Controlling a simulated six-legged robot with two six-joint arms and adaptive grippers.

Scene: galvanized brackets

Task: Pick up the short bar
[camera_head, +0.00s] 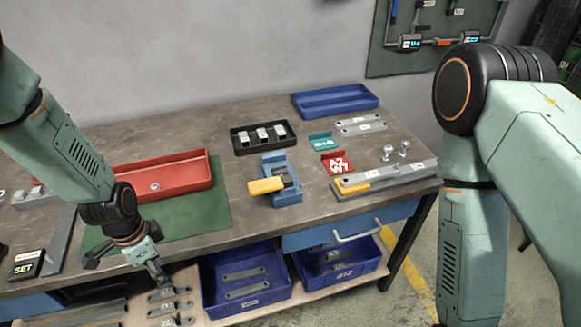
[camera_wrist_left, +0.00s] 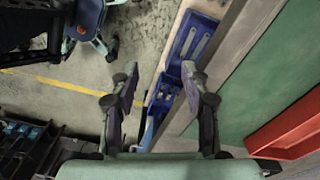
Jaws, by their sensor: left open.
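Several flat grey metal bars are in view, and I cannot tell which one is the short bar. Two labelled bars (camera_head: 361,124) lie on the table at the back right. Several small labelled bars (camera_head: 169,307) lie on the wooden lower shelf at the front. More bars (camera_head: 244,282) lie in a blue bin (camera_head: 216,297); bars in a blue bin (camera_wrist_left: 180,62) also show in the left wrist view. My left gripper (camera_head: 130,270) is open and empty, near the table's front edge, above the shelf bars in the picture. Its spread fingers (camera_wrist_left: 156,85) show in the left wrist view. My right gripper is out of view.
A red tray (camera_head: 165,172) sits on a green mat (camera_head: 218,212). A black tray (camera_head: 237,145), a blue fixture with a yellow block (camera_head: 265,185), a long bar assembly (camera_head: 400,176) and an empty blue tray (camera_head: 337,111) stand on the table. A drawer handle (camera_head: 357,237) juts out at the front.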

